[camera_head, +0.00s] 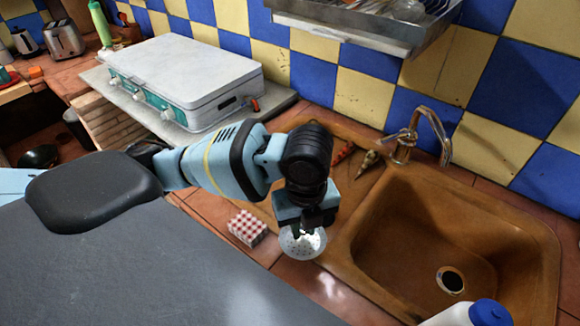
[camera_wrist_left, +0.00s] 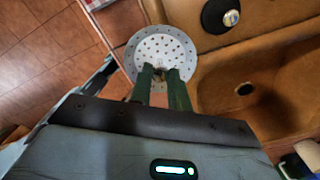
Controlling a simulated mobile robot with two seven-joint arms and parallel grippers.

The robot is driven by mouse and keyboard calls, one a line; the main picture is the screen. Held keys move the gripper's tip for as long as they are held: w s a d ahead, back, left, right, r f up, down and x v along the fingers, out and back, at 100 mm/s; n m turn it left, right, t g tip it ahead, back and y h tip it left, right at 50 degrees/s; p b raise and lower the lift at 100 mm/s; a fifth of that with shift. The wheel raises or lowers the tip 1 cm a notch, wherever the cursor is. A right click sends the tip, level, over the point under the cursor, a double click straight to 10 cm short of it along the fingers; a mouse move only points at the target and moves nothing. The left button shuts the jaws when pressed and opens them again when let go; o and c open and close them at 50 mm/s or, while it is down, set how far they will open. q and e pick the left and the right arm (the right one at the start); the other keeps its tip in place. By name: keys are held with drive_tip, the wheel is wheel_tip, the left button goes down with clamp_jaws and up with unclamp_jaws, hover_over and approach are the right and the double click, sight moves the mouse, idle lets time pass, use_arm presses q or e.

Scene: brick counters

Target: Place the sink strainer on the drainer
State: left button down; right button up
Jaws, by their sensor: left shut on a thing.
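The sink strainer (camera_head: 302,245) is a round, pale, perforated disc. My left gripper (camera_head: 305,228) is shut on it, at the front edge of the brown sink unit. The sink's brown flat drainer part (camera_head: 345,188) lies left of the basin and is partly hidden by my arm. A metal dish rack (camera_head: 345,32) hangs on the tiled wall above. My right gripper is not in view.
The basin (camera_head: 410,235) with its drain (camera_head: 451,281) is to the right, below a tap (camera_head: 405,145). A red-checked box (camera_head: 247,228) is left of the strainer. Red-handled tools (camera_head: 344,153) lie behind my wrist. A white bottle with blue cap (camera_head: 488,313) is in front.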

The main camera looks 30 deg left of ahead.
use_arm(q)
drive_tip(key=shift+s+a, duration=0.15)
drive_tip(key=shift+s, duration=0.05)
drive_tip(key=w+a, duration=0.3)
drive_tip(key=w+a+f, duration=0.1)
drive_tip(key=w+a, duration=0.6)
drive_tip(key=w, duration=0.1)
drive_tip(key=shift+a+f+b, duration=0.2)
drive_tip(key=shift+b, duration=0.2)
drive_tip(key=shift+w, duration=0.1)
drive_tip(key=shift+w+a, duration=0.25)
drive_tip(key=shift+a, duration=0.05)
drive_tip(key=shift+f, duration=1.75)
drive_tip(key=shift+f, duration=0.2)
drive_tip(key=c, duration=1.3)
unclamp_jaws()
drive_tip(key=shift+r, duration=0.15)
